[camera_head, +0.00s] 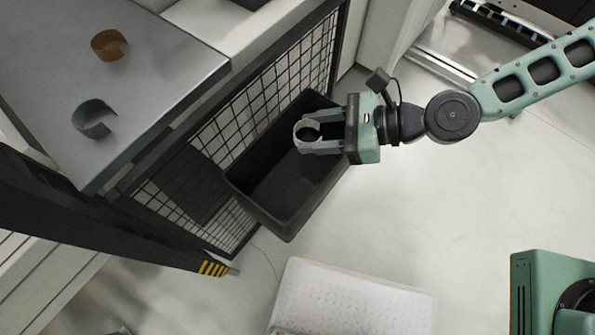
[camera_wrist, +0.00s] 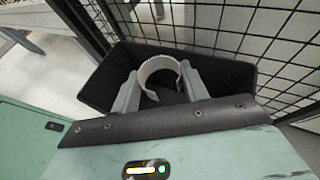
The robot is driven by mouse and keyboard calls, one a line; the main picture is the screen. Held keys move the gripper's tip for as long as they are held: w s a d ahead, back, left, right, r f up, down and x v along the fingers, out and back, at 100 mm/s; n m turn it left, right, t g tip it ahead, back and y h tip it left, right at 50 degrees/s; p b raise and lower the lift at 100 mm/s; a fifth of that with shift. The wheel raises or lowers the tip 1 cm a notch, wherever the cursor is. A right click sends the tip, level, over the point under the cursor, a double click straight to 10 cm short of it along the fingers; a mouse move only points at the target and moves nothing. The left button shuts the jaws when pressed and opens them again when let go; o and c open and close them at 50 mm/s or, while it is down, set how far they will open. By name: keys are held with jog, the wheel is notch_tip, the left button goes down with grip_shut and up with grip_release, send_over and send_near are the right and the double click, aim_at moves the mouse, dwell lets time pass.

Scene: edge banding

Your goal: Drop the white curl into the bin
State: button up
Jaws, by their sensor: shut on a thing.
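The white curl (camera_head: 306,131) is an open ring held between the fingers of my gripper (camera_head: 318,136). In the head view my gripper is over the black bin (camera_head: 268,223), reaching in from the right. The wrist view shows the curl (camera_wrist: 158,64) pinched between both fingers of my gripper (camera_wrist: 158,82), with the open bin (camera_wrist: 95,85) below and around it. The bin's floor is empty where it shows; part of it is hidden by the gripper. How high the curl is above the floor is hard to tell.
A grey table (camera_head: 150,75) at the upper left bears a brown curl (camera_head: 109,44) and a grey curl (camera_head: 94,119). A black mesh panel (camera_head: 290,75) stands right beside the bin. A white perforated box (camera_head: 350,300) is at the bottom. Clear floor lies right of the bin.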

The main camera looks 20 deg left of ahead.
jog(key=shift+f+b, duration=0.75)
jog(key=shift+f, duration=0.3)
jog(key=o, duration=1)
jog(key=p+v, duration=0.1)
jog(key=v, duration=1.6)
jog(key=shift+d+r, duration=0.1)
jog(key=shift+d, duration=0.05)
